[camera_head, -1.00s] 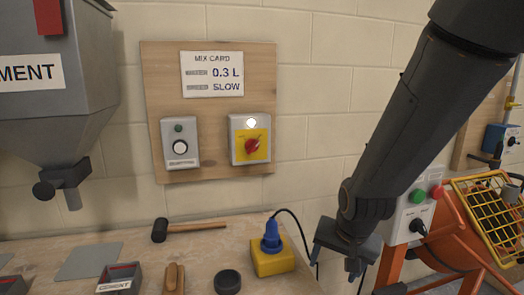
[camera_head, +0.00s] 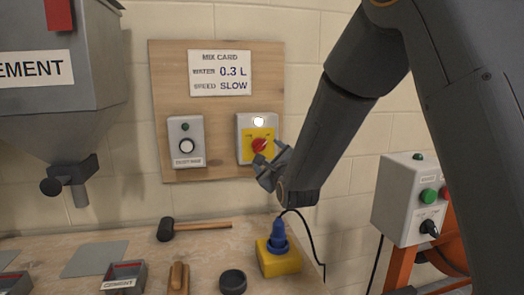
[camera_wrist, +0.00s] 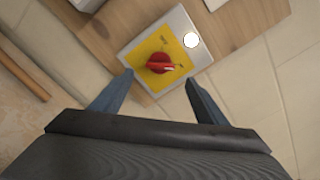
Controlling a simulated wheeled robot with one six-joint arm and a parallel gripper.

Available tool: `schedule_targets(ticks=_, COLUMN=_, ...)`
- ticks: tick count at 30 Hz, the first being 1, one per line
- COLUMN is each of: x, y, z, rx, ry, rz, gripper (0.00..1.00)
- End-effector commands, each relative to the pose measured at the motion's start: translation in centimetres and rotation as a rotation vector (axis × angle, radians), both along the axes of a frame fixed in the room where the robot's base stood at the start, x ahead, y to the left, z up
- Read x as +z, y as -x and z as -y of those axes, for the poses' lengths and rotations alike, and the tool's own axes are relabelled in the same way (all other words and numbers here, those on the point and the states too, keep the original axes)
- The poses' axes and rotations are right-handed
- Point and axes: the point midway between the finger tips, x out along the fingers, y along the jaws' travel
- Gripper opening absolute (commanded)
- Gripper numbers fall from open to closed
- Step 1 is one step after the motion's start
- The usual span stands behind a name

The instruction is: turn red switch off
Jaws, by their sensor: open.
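The red switch (camera_head: 259,145) is a rotary knob on a yellow plate (camera_head: 260,134) of a grey box on the wooden wall board. A white lamp (camera_head: 258,122) above the knob looks lit. My gripper (camera_head: 262,166) is just in front of and slightly below the knob in the head view. In the wrist view, the red switch (camera_wrist: 159,64) lies ahead, between and beyond the two spread fingers (camera_wrist: 157,88). The fingers are open and empty, and seem apart from the knob. The knob's handle runs roughly across the wrist picture.
A second grey box with a white button (camera_head: 187,146) is left of the switch, under the mix card (camera_head: 219,73). Below, a blue plug in a yellow block (camera_head: 279,259), a hammer (camera_head: 190,228) and small tubs lie on the bench. A grey control box (camera_head: 408,199) stands right.

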Motion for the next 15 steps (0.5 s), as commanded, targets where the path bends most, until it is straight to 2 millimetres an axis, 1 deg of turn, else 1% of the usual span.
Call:
schedule_targets(ticks=9, x=0.0, y=-4.3, z=-1.2, rx=-0.001, ry=0.001, rz=-0.002, gripper=0.67)
schedule_targets(ticks=15, x=0.1, y=-6.4, z=-1.8, rx=-0.001, ry=0.001, rz=0.000, gripper=0.67)
